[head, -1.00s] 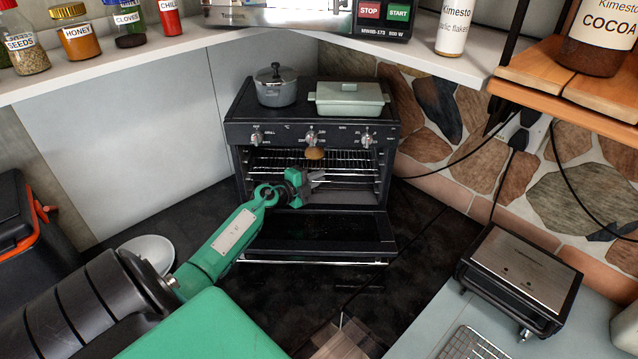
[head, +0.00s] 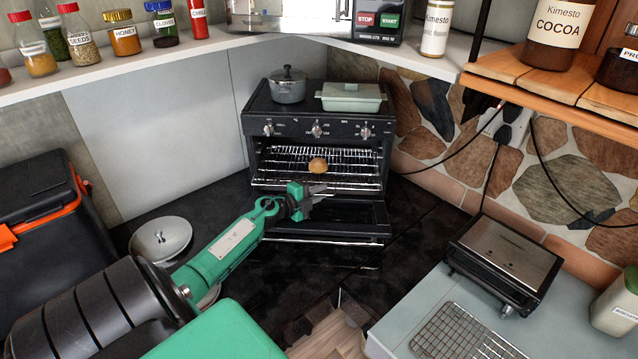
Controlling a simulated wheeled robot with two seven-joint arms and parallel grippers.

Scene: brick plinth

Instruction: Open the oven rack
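The black oven (head: 270,126) stands at the back with its door (head: 350,216) folded down open. The wire oven rack (head: 350,174) sticks out of the opening above the door. A round brown bun (head: 318,165) lies on it. My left gripper (head: 320,192), on a green arm from the left, is at the middle of the rack's front edge, above the door. Its fingers overlap the edge in the picture, so I cannot tell whether they are shut on it. My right gripper is not in view.
A grey pot (head: 288,88) and a pale green lidded dish (head: 352,98) stand on the oven. A grill press (head: 505,262) and a wire grid (head: 465,335) are on the counter at right.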

